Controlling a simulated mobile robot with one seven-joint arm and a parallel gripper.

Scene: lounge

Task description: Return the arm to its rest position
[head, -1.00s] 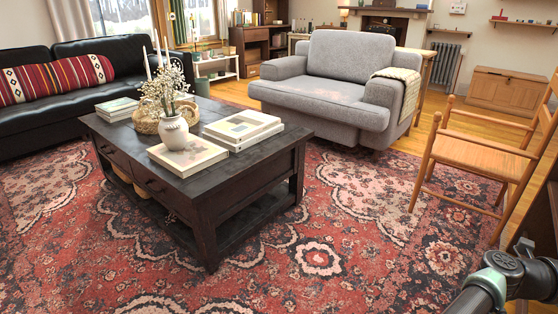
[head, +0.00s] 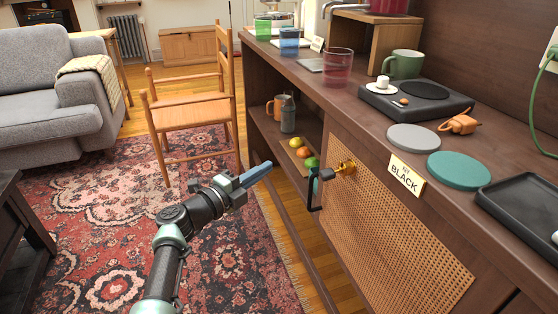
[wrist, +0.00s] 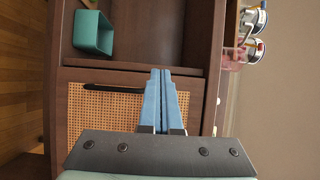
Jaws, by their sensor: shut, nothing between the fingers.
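My gripper (head: 257,174) is at the end of my arm, in front of the wooden sideboard and left of its cane door. Its blue fingers are together with nothing between them. In the wrist view my gripper (wrist: 161,75) shows the fingers closed side by side, pointing toward the sideboard's open shelf and cane door (wrist: 105,108). In the head view the cane door (head: 400,220) is right of my gripper, with a dark handle (head: 313,188) at its left edge. The fingers appear apart from the sideboard.
The sideboard top (head: 345,110) holds cups, a hot plate (head: 415,97), coasters and a black tray (head: 520,205). A wooden chair (head: 190,105) stands behind my arm. The rug (head: 110,200) is open at left.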

